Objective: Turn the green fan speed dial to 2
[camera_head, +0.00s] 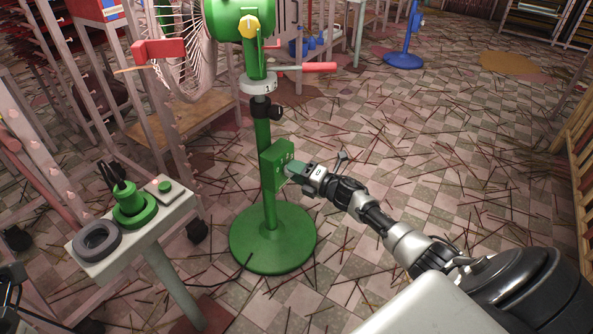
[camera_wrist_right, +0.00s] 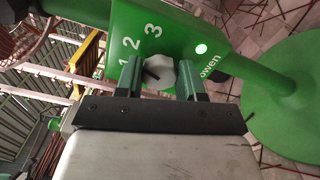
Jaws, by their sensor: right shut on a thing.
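The green fan (camera_head: 271,150) stands on a round green base, with a green control box (camera_head: 277,160) on its pole. In the right wrist view the box face (camera_wrist_right: 185,40) carries the white numbers 1, 2 and 3, the 1 partly behind a finger. The pale grey dial (camera_wrist_right: 160,74) sits between the two fingers of my right gripper (camera_wrist_right: 160,80). It has a dark mark on its left part; I cannot tell exactly which number it points to. In the head view my right gripper (camera_head: 297,171) is at the box, shut on the dial.
A small white table (camera_head: 150,225) at left holds a grey ring (camera_head: 97,240) and a green device (camera_head: 132,205). Racks stand behind it. A red-handled bar (camera_head: 310,68) sticks out from the pole above. Thin sticks litter the tiled floor, which is otherwise open to the right.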

